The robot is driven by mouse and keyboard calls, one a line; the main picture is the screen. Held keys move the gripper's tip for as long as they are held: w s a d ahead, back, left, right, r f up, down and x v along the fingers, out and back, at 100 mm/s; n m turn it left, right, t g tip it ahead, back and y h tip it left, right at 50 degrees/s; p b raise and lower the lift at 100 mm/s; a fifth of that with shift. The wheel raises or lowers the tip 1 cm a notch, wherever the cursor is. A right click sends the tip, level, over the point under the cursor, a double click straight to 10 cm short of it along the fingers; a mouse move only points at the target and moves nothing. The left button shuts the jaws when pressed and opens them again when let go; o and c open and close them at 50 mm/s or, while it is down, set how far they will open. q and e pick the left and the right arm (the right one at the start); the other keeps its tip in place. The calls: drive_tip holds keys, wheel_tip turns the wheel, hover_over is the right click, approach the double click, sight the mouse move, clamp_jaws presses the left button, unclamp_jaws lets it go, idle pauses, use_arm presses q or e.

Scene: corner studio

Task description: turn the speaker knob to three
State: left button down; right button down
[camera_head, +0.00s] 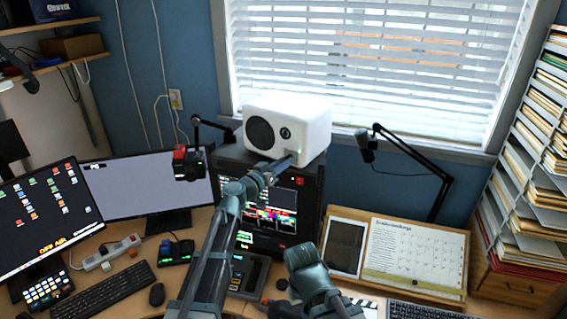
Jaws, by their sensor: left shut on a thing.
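The white speaker (310,122) stands on top of a black rack unit in front of the window. Its front carries a large dark cone and a smaller round dark driver. My left gripper (296,158) reaches up to the lower right of the speaker's front and is shut on the speaker knob there. The gripper hides the knob, so its pointer and any numbers cannot be read.
The black rack (312,185) with lit screens stands under the speaker. A red-and-black camera on an arm (188,162) hangs to the left. A microphone on a boom (365,146) is to the right. Monitors stand at left; a calendar board (415,250) and paper shelves are at right.

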use_arm(q)
drive_tip(key=shift+s+m, duration=0.1)
drive_tip(key=shift+m, duration=0.4)
drive_tip(key=c, duration=0.7)
unclamp_jaws()
drive_tip(key=shift+o, duration=0.2)
drive_tip(key=v, duration=1.3)
drive_tip(key=shift+s+a, duration=0.2)
drive_tip(key=shift+s, duration=0.1)
drive_tip(key=shift+f, duration=0.1)
